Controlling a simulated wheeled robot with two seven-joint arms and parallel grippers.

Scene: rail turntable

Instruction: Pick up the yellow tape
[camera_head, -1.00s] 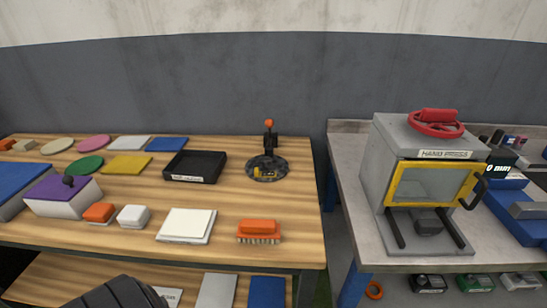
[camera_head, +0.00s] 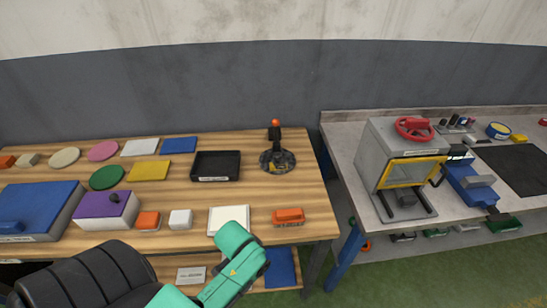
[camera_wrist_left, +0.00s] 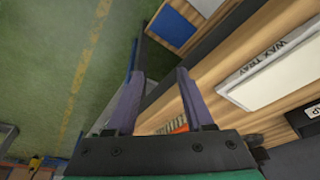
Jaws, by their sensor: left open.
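No object in view is clearly marked as the yellow tape. On the right bench in the head view, a round blue-and-yellow item (camera_head: 498,130) that may be a tape roll stands near the back, with a small yellow block (camera_head: 518,138) beside it. My right gripper is not in view.
The wooden table holds a black tray (camera_head: 216,166), an orange brush (camera_head: 288,217), a white wax tray (camera_wrist_left: 275,70) and a purple-lidded box (camera_head: 105,211). A grey hand press (camera_head: 390,150) and a blue tool (camera_head: 473,184) stand on the right bench. A gap separates the tables.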

